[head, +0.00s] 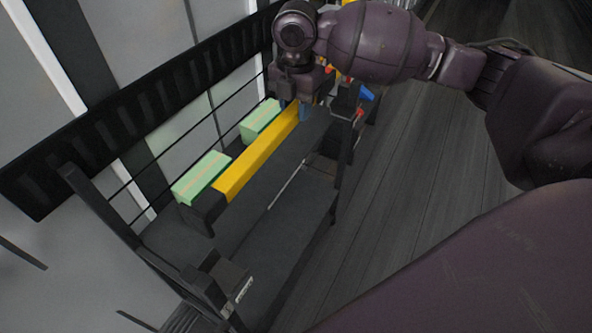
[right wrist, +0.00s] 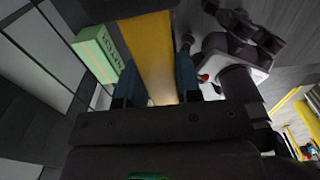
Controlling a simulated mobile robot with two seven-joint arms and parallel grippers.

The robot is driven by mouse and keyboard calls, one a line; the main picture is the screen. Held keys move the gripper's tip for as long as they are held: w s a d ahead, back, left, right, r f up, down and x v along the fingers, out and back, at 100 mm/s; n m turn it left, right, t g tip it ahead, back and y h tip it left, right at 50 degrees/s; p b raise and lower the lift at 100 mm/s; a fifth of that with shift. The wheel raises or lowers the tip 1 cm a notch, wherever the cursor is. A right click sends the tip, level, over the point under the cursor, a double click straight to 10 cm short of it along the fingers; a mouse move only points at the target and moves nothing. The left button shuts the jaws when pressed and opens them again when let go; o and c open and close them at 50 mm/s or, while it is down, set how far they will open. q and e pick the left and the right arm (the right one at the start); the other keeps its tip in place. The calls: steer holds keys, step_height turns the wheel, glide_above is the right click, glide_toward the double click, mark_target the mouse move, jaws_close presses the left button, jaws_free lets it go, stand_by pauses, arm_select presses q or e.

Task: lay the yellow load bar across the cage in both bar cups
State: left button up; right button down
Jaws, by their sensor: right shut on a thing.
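The long yellow load bar (head: 258,155) runs from the near left to the far right along the cage shelf (head: 285,180) in the head view. My right gripper (head: 303,108) is shut on its far part. In the right wrist view the bar (right wrist: 152,45) lies between the two blue fingers of that gripper (right wrist: 158,80). The bar's near end is by a dark block (head: 207,207), perhaps a bar cup; I cannot tell whether it is seated there. The far end and any cup there are hidden behind my right gripper and arm. My left gripper is not in view.
Two pale green boxes, a near one (head: 202,177) and a far one (head: 261,119), stand beside the bar on the wall side. A black rail (head: 130,120) runs along the wall. Small red (head: 366,93) and blue parts are beyond the cage. The floor (head: 410,190) to the right is clear.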

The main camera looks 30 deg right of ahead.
step_height(320, 180, down, 18)
steer(key=b, duration=0.3)
stand_by(0.5)
steer(key=shift+f, duration=0.15)
steer(key=c, duration=0.8)
jaws_free()
steer(key=shift+f, duration=0.1)
